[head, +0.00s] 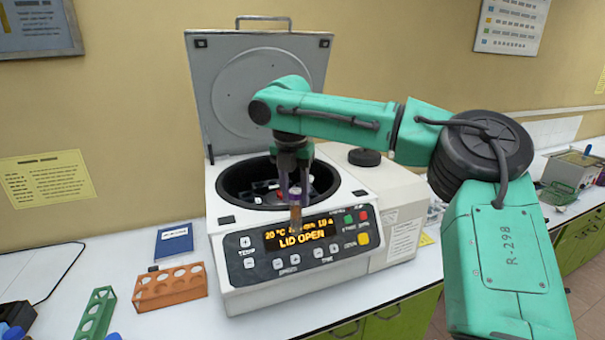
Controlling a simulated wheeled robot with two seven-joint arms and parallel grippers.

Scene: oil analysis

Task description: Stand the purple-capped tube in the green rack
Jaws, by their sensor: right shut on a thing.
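My right gripper (294,182) points down in front of the open centrifuge bowl. It is shut on the purple-capped tube (296,216), which hangs upright with brown contents in front of the centrifuge's display. The fingers partly cover its purple cap. The green rack (96,315) stands at the lower left of the head view, with empty-looking round holes on top. Its near end is close to the bottom edge of the picture. My left gripper is not in view.
The centrifuge (240,262) has its lid (228,95) up, and its display reads LID OPEN. An orange rack (172,290) stands between it and the green rack. A blue booklet (174,240) lies behind. Blue-capped items (14,332) are at the lower left corner.

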